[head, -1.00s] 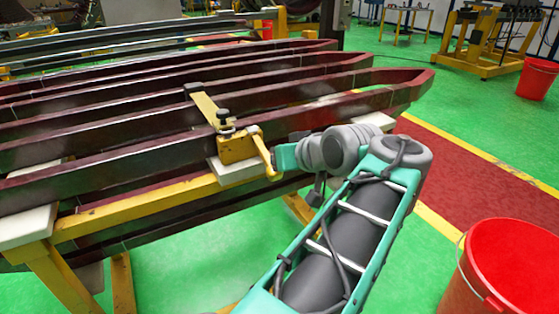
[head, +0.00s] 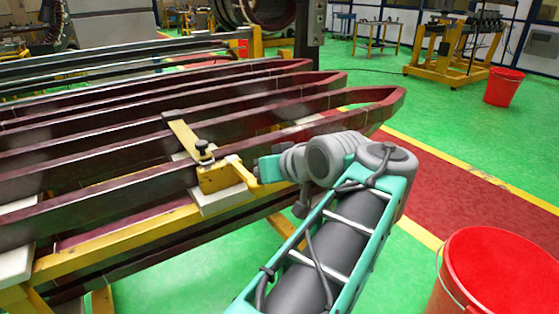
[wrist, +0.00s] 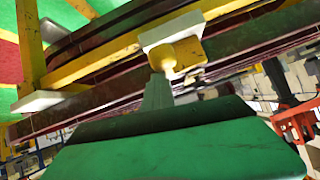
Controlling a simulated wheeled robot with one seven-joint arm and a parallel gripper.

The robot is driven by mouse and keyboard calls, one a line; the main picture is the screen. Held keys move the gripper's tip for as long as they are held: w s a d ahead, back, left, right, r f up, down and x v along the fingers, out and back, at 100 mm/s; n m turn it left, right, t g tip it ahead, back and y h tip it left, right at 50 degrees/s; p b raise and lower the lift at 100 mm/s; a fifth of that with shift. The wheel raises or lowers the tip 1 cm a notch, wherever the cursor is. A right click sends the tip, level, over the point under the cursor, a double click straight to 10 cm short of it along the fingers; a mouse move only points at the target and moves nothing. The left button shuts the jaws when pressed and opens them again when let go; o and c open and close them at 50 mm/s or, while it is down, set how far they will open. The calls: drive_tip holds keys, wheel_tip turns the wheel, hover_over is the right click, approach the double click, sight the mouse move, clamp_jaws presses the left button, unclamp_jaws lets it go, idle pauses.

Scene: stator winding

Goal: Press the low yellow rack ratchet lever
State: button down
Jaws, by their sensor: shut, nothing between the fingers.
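The low yellow ratchet lever (head: 242,173) sticks out from the right side of a yellow clamp block (head: 215,178) on the rack. My gripper (head: 266,168) is at the lever's right side in the head view, shut and empty. Its tip overlaps or nearly meets the lever there. The lever's lower end is partly hidden by my gripper in the head view.
Long dark red bars (head: 130,163) lie across the yellow rack (head: 125,240), with a white pad (head: 222,202) under the clamp block. A red bucket (head: 490,275) stands at right.

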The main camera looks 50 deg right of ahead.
drive_tip(key=p+v, duration=0.6)
drive_tip(key=v, duration=0.2)
drive_tip(key=shift+s+a, duration=0.2)
drive_tip(key=shift+s, duration=0.15)
drive_tip(key=shift+f, duration=0.15)
idle(0.6)
